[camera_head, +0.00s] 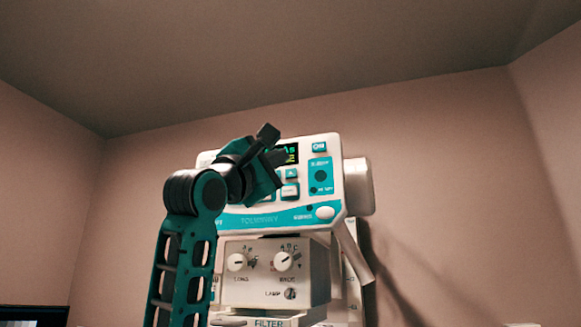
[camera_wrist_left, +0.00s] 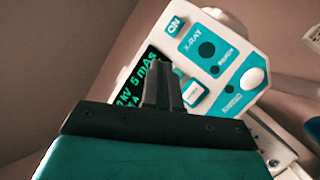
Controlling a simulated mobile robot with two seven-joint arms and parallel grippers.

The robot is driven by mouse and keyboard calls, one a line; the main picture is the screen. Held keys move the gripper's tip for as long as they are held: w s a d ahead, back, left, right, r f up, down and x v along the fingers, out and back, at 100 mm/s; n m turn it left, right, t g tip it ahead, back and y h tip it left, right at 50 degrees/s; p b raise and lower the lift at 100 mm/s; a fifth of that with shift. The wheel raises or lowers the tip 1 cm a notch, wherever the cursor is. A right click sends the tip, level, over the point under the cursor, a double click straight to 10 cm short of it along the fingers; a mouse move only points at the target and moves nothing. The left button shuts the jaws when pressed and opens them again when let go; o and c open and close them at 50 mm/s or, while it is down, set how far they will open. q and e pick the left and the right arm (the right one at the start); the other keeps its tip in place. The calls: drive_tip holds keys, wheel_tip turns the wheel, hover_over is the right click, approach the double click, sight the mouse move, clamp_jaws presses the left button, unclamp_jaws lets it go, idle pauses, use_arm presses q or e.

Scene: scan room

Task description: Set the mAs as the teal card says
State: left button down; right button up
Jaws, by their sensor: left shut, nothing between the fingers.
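The white and teal X-ray control panel (camera_head: 333,170) stands ahead of me; it also shows tilted in the left wrist view (camera_wrist_left: 262,45). Its dark display (camera_wrist_left: 128,90) reads "5 mAs" in green, with a partly covered kV line. My left gripper (camera_head: 279,158) is in front of the display and the left buttons, hiding much of them. In the left wrist view its fingers (camera_wrist_left: 161,72) are together and empty, between the display and a white button (camera_wrist_left: 195,94). An up-arrow button (camera_head: 292,173) shows right of the gripper. Whether the fingertips touch the panel, I cannot tell. No teal card shows.
Below the panel is a white collimator box (camera_head: 268,272) with two dials and a lamp knob. An ON button (camera_head: 319,146) and a teal X-RAY area (camera_head: 320,176) lie right of the display. A dark screen (camera_head: 35,316) is at lower left.

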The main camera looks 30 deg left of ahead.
use_arm(q)
drive_tip(key=shift+w+a, duration=0.2)
drive_tip(key=shift+w, duration=0.7)
drive_tip(key=shift+w+a, duration=0.2)
drive_tip(key=shift+w, duration=0.65)
drive_tip(key=shift+w, duration=0.1)
idle(0.6)
drive_tip(key=shift+w+a, duration=0.1)
drive_tip(key=shift+w, duration=0.2)
drive_tip(key=shift+w+a, duration=0.1)
drive_tip(key=shift+w, duration=0.25)
idle(0.6)
idle(0.4)
drive_tip(key=shift+s+d+b, duration=0.2)
drive_tip(key=shift+s+b, duration=0.25)
drive_tip(key=shift+s, duration=0.3)
drive_tip(key=shift+s+d+b, duration=0.2)
drive_tip(key=shift+s+b, duration=0.15)
drive_tip(key=shift+s, duration=0.45)
drive_tip(key=shift+s+d+b, duration=0.2)
drive_tip(key=shift+s+b, duration=0.2)
drive_tip(key=shift+s, duration=0.45)
drive_tip(key=shift+s+d+b, duration=0.2)
drive_tip(key=shift+s+b, duration=0.15)
drive_tip(key=shift+s, duration=0.45)
